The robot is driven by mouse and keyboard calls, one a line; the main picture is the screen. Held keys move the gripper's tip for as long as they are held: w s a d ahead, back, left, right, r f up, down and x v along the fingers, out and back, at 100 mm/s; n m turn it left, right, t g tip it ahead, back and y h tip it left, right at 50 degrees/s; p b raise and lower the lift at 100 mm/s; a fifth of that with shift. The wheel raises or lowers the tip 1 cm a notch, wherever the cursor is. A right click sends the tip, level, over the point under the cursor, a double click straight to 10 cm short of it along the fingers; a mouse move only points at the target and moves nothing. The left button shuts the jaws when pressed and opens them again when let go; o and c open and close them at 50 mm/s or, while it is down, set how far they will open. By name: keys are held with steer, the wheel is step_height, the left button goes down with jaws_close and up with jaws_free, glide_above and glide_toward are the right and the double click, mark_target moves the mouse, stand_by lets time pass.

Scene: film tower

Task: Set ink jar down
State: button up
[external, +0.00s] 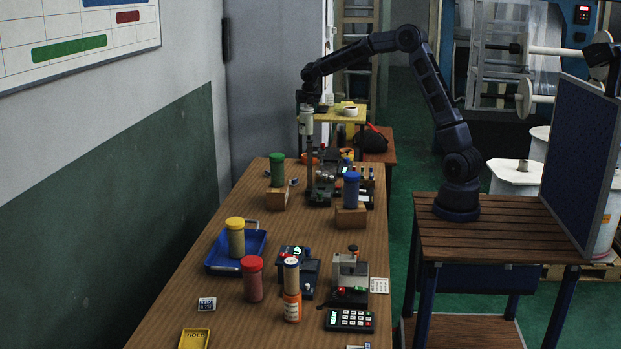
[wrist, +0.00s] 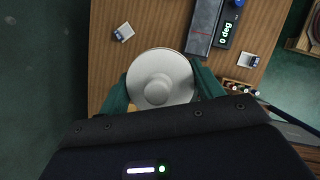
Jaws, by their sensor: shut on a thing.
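My gripper (wrist: 163,88) is shut on a jar with a round, light grey lid (wrist: 162,70), taken to be the ink jar. A dark green finger presses each side of it. From above only the lid shows; the jar's body and base are hidden. In the external view my gripper (external: 308,108) is over the far part of the wooden bench, with the pale grey jar (external: 306,124) below it. The jar looks upright and above the bench top, but its exact height is hard to tell.
Jars with green (external: 277,170) and blue (external: 351,190) lids stand on wooden blocks. A yellow-lidded jar (external: 236,238) stands in a blue tray (external: 215,265); a red-lidded jar (external: 253,280) is nearer. In the wrist view, a grey device (wrist: 203,25) lies right of the held jar, a small label (wrist: 124,32) left.

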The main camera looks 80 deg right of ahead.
steer(key=s+d+m+g, duration=0.1)
steer(key=s+d+m, duration=0.1)
steer(key=s+d, duration=1.2)
steer(key=s+d+m+g, duration=0.1)
steer(key=s+d+m, duration=0.2)
steer(key=s+d, duration=1.15)
steer(key=s+a+f, duration=0.2)
steer(key=f, duration=1)
steer(key=s+a+f, duration=0.1)
steer(key=a+f, duration=0.1)
steer(key=f, duration=1.1)
steer(key=shift+s+a+f+h, duration=0.2)
steer(key=shift+s+h, duration=0.1)
steer(key=shift+s, duration=0.1)
steer(key=o, duration=1.7)
steer(key=shift+f, duration=0.15)
